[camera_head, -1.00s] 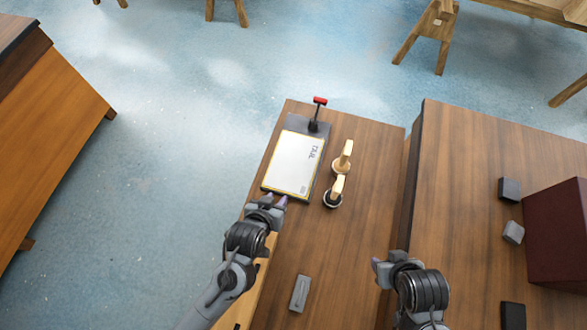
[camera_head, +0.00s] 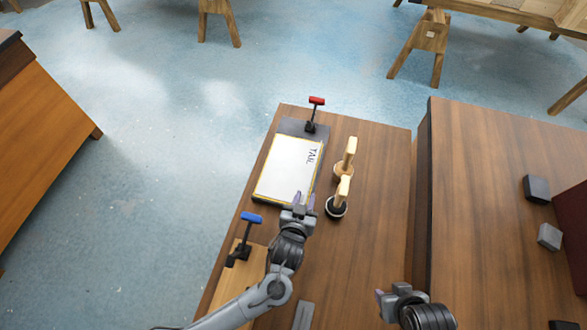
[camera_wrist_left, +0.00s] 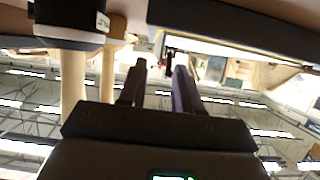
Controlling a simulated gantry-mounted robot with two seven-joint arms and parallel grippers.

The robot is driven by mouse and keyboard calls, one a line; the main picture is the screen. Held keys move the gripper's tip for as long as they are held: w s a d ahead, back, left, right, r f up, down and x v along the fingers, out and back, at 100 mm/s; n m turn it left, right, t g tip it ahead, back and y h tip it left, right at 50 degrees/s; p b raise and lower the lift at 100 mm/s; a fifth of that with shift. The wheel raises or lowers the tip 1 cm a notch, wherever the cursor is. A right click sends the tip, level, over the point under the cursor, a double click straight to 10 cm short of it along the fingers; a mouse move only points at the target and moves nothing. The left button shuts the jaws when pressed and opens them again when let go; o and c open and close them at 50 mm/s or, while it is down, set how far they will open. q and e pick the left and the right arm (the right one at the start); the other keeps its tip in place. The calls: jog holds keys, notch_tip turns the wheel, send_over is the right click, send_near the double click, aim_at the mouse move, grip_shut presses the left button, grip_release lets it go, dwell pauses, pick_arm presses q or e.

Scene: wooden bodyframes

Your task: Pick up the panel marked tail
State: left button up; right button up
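The white panel marked TAIL (camera_head: 286,168), with a yellow edge, lies on a dark base (camera_head: 287,125) near the table's far left corner. My left gripper (camera_head: 303,200) is at the panel's near edge, towards its right corner. Its fingers are apart with nothing clearly between them, and they also show in the left wrist view (camera_wrist_left: 160,82). Whether they touch the panel cannot be told. In that view a pale strip, probably the panel's edge (camera_wrist_left: 235,50), lies beyond the fingertips. My right gripper (camera_head: 380,300) is over the table's right side, away from the panel; its finger gap is unclear.
A red-handled clamp (camera_head: 316,102) stands at the base's far end. A blue-handled clamp (camera_head: 250,219) stands nearer, on the left. A grey block (camera_head: 304,316) lies in front.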

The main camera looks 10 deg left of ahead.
aim_at(309, 188)
pick_arm(q)
jog(key=shift+d+b+x, duration=0.2)
jog(key=shift+b+x, duration=0.3)
jog(key=shift+x, duration=2.35)
jog(key=shift+r, duration=0.1)
jog(key=shift+c, duration=0.3)
grip_shut()
